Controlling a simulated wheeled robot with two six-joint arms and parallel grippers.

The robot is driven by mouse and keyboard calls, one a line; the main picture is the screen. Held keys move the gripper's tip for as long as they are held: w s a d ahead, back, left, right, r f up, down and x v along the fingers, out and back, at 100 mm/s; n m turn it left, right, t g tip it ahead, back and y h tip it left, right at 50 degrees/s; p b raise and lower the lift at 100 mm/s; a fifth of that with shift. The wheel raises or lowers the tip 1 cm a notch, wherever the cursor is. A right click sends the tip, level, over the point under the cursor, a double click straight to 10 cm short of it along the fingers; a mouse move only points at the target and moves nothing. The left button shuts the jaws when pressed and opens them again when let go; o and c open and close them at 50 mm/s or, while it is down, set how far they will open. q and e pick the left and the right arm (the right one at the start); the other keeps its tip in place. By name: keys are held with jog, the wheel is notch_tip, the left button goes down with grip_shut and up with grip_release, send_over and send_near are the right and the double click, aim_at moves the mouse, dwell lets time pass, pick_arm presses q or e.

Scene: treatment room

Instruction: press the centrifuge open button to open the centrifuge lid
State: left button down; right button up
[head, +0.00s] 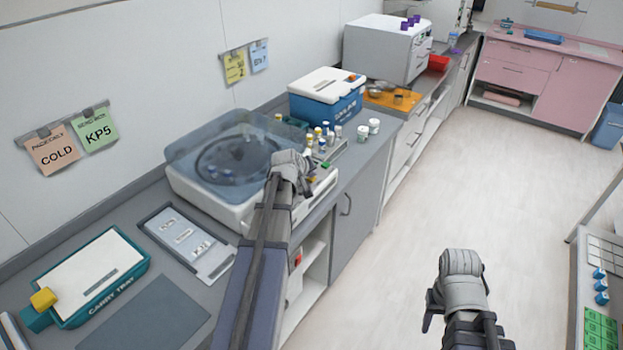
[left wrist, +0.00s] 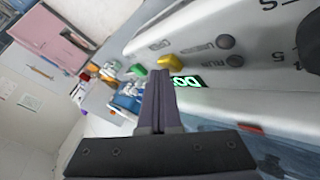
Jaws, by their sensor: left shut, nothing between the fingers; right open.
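The centrifuge (head: 205,195) is a white box on the grey counter, with a translucent blue lid (head: 215,135) that looks down over its dark rotor. My left gripper (head: 290,162) is shut and empty over its front right part and hides some of the panel. In the left wrist view, the shut fingers (left wrist: 160,75) point at the panel end, near a lit green display (left wrist: 188,82) and a yellow piece (left wrist: 170,62). Dark round knobs (left wrist: 226,41) show on the white panel. I cannot tell which part is the open button, or whether the fingertips touch anything. My right gripper (head: 460,262) is open over the floor.
Several small vials (head: 325,135) stand just behind my left gripper, with white-lidded jars (head: 374,125) nearby. A blue cooler box (head: 328,98) stands further back. A flat grey tray (head: 187,240) and a teal carry tray (head: 90,275) lie nearer.

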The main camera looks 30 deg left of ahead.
aim_at(311, 180)
pick_arm(q)
jog(key=shift+f, duration=0.25)
jog(key=shift+r, duration=0.1)
dwell(0.4)
jog(key=shift+r+p, duration=0.75)
jog(key=shift+r, duration=0.1)
notch_tip(311, 180, up, 5)
jog(key=p, duration=0.5)
jog(key=shift+r, duration=0.1)
dwell(0.5)
